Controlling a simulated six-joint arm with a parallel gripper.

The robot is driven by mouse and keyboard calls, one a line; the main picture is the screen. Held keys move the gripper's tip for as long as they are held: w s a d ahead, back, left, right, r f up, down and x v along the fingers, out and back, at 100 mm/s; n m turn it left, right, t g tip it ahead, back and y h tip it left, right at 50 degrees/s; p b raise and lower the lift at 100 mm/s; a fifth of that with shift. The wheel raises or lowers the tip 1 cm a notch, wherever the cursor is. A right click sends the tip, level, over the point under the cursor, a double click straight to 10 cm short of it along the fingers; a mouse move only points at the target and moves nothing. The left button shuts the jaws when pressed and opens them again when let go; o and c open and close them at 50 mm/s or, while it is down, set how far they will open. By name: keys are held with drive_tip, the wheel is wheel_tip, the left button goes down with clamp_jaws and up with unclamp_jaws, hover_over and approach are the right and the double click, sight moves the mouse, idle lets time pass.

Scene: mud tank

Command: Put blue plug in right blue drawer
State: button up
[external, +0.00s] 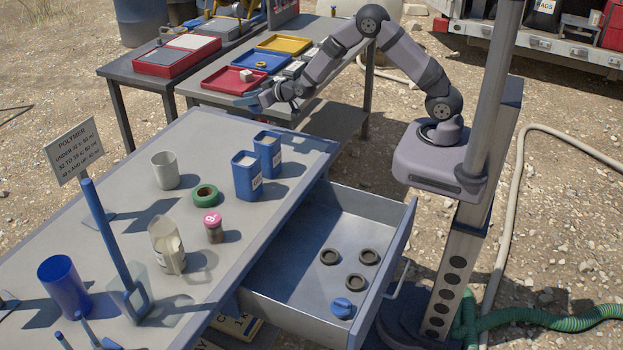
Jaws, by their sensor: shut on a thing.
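A blue plug (342,308) lies in the open grey-blue drawer (284,266) at the right side of the front table, near the drawer's front corner. My gripper (262,100) is well away from it, low at the far end of the front table, near the red tray. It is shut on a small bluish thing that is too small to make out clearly.
Several dark rings (330,257) share the drawer. The front table (120,240) bears blue canisters (247,177), a white cup (165,170), a green tape roll (205,195), a jug (167,246) and a sign (75,148). The red tray (234,81) stands behind.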

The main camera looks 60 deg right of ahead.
drive_tip(key=s+a+r+n+y+b, duration=0.1)
drive_tip(key=s+a+r+y, duration=0.1)
drive_tip(key=a, duration=0.4)
drive_tip(key=s+a+r+n+y+b, duration=0.2)
drive_tip(key=a, duration=0.5)
drive_tip(key=n+g+y+b, duration=0.8)
drive_tip(key=n+y, duration=0.2)
drive_tip(key=n, duration=0.1)
hover_over(302, 295)
wheel_tip(302, 295, down, 23)
drive_tip(key=shift+f+b, duration=0.35)
drive_tip(key=shift+f, duration=4.9)
